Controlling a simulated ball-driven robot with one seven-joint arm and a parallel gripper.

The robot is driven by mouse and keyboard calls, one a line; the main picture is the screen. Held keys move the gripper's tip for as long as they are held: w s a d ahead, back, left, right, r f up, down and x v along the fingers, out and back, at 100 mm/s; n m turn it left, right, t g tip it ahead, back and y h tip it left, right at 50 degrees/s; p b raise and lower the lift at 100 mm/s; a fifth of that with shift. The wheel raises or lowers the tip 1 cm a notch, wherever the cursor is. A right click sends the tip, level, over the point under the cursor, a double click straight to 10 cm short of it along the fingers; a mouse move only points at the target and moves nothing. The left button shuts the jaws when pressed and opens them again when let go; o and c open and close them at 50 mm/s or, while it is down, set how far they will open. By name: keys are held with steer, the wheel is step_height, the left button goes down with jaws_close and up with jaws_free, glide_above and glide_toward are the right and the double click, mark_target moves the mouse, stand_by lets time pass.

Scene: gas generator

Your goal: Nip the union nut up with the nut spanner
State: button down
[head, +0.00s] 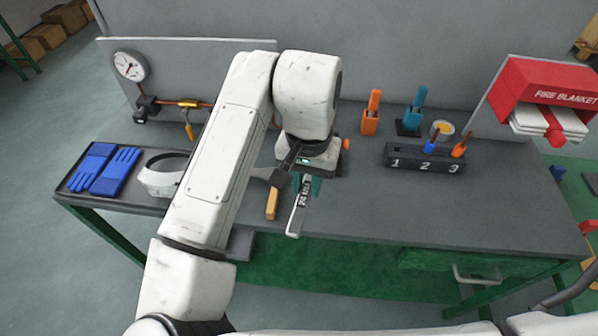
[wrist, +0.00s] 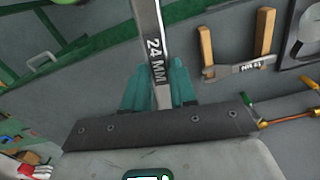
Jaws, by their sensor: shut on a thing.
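My gripper (head: 307,186) is shut on the nut spanner (head: 297,212), a flat steel bar. In the wrist view the spanner (wrist: 152,45), marked 24 MM, stands between the teal fingers of my gripper (wrist: 160,88). Its far end runs out of that view. In the head view it hangs over the bench's front edge. A copper pipe with a brass fitting (head: 187,103) runs along the back left of the bench, well away from the spanner. The fitting also shows at the wrist view's right edge (wrist: 308,114).
A pressure gauge (head: 129,65) stands at the back left. Blue gloves (head: 115,170) and a white ringed thing (head: 160,183) lie at left. A numbered rack (head: 400,160) stands right; the bench's front right is clear.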

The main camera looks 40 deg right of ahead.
steer(key=shift+s+a, duration=0.1)
steer(key=shift+s, duration=0.05)
steer(key=shift+r, duration=0.1)
steer(key=shift+w+d+p, duration=0.45)
steer(key=shift+w+d, duration=0.15)
steer(key=shift+d, duration=0.5)
steer(key=shift+w+d+p, duration=0.45)
steer(key=shift+w+d, duration=0.2)
steer(key=shift+d, duration=0.4)
steer(key=shift+w+d+p, duration=0.45)
steer(key=shift+w+d, duration=0.15)
steer(key=shift+d, duration=0.5)
steer(key=shift+w+d, duration=0.2)
steer(key=shift+d, duration=0.15)
steer(key=shift+w+d+p, duration=0.3)
steer(key=shift+d, duration=0.25)
steer(key=shift+w+d+p, duration=0.25)
steer(key=shift+w+d, duration=0.05)
steer(key=shift+d, duration=0.2)
